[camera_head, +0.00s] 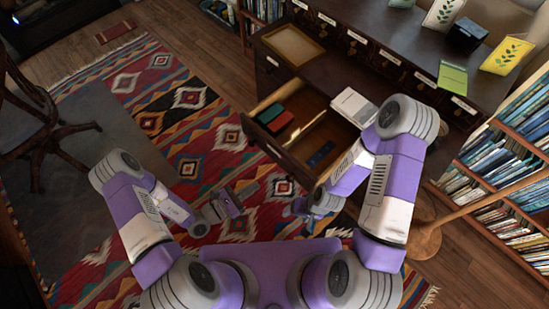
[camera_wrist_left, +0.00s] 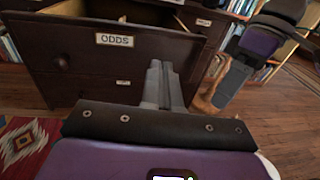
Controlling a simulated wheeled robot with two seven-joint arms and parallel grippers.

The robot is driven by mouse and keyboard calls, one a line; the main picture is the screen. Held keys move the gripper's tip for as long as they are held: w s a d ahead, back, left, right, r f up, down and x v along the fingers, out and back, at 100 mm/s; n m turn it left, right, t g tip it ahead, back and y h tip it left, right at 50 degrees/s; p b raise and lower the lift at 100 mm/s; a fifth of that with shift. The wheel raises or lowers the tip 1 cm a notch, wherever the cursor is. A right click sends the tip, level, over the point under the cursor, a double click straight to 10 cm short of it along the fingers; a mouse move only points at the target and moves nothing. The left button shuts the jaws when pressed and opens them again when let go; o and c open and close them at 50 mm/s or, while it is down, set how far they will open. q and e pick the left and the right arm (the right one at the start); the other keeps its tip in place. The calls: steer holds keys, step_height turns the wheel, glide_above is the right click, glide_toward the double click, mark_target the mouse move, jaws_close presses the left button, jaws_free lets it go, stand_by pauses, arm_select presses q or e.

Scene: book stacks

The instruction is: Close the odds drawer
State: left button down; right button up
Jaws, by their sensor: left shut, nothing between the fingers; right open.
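The odds drawer (camera_head: 262,139) is a dark wooden drawer, pulled out of the cabinet in the head view, with its inside showing. Its front (camera_wrist_left: 85,62) fills the upper left of the left wrist view, with a white "ODDS" label (camera_wrist_left: 115,40) and a round knob (camera_wrist_left: 61,62) at the left. My left gripper (camera_head: 230,203) is shut and empty, out in front of the drawer. Its fingers (camera_wrist_left: 163,82) point toward the right part of the drawer front; I cannot tell if they touch. My right gripper (camera_head: 298,207) is open, near the drawer's right end, partly hidden by its arm.
The drawer holds a red item (camera_head: 281,122), a green item (camera_head: 269,113) and a blue item (camera_head: 320,154). A tray (camera_head: 292,45) and a white book (camera_head: 353,107) lie on the cabinet ledge. A bookcase (camera_head: 505,150) stands right. The patterned rug (camera_head: 190,100) is open at left.

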arm_select(q)
steer(key=w+a+n+t+y, duration=0.1)
steer(key=w+a+t, duration=0.1)
steer(key=b, duration=0.3)
glide_toward(281, 152)
steer(key=x, duration=0.5)
steer(key=shift+w+d, duration=0.1)
steer(key=shift+d, duration=0.2)
steer(key=shift+w+d+n, duration=0.3)
steer(key=shift+w+d, duration=0.1)
steer(key=shift+d, duration=0.05)
steer(key=shift+w+d, duration=0.1)
